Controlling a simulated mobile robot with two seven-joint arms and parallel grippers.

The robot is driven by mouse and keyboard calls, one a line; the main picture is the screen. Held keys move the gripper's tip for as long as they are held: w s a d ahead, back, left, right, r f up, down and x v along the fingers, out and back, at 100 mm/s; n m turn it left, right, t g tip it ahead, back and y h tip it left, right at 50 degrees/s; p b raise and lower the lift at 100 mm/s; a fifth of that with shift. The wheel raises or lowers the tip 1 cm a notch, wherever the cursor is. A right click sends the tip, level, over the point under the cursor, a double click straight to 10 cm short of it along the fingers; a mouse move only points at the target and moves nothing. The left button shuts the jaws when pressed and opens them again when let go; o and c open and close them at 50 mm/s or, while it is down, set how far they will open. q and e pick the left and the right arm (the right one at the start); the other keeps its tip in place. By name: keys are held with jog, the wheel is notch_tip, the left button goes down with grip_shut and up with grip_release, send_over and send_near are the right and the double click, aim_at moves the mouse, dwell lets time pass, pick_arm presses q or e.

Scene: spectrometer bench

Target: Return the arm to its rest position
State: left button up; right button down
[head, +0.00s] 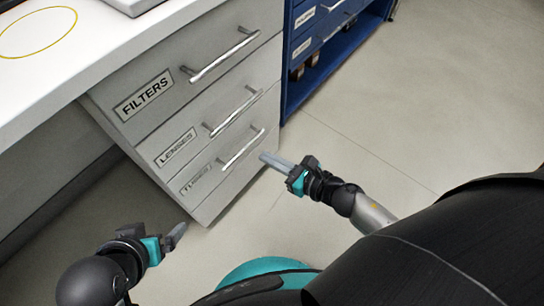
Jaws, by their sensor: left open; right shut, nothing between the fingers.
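My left gripper (175,237) is at the lower left, in front of the drawer unit's lower left side, and holds nothing. Its fingers look short and foreshortened from here; they are open. My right gripper (277,162) is right of the drawer unit, its fingers pointing left towards the lowest drawer. Its fingers are together with nothing between them. It looks close to the lowest drawer's handle in the picture, but I cannot tell the gap in depth. My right arm (372,211) reaches in from the lower right.
The grey drawer unit (200,145) has drawers labelled FILTERS, LENSES and a partly readable third, with bar handles; all look closed. A white bench top (95,50) bears a yellow ring (38,32). A blue cabinet (292,95) stands behind. The floor (440,110) at right is clear.

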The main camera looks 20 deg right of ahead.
jog(key=shift+s+d, duration=0.15)
jog(key=shift+s, duration=0.1)
